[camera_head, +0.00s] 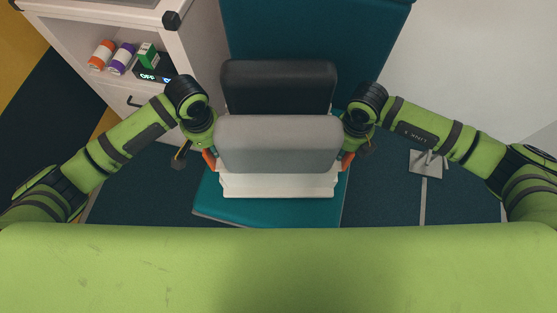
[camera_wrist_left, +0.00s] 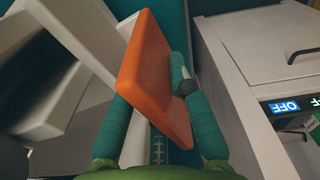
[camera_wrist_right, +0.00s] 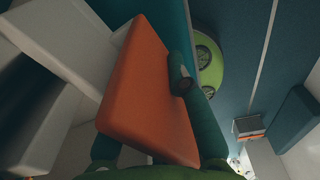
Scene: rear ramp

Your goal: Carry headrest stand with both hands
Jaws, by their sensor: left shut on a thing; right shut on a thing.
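The headrest stand (camera_head: 278,187) is a white stepped frame with a grey pad and a black pad on top, in the middle of the head view. An orange handle juts from each side of it. My left gripper (camera_head: 208,158) is at its left side, shut on the orange handle, which fills the left wrist view (camera_wrist_left: 157,80). My right gripper (camera_head: 349,158) is at its right side, shut on the other orange handle, seen in the right wrist view (camera_wrist_right: 150,95). The stand's underside is hidden.
A teal padded surface (camera_head: 215,205) lies below the stand, and a teal panel (camera_head: 315,30) is behind it. A white cabinet (camera_head: 200,50) at the left holds orange and purple cans, a green box and a display reading OFF. A small grey plate (camera_head: 424,168) is on the floor at right.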

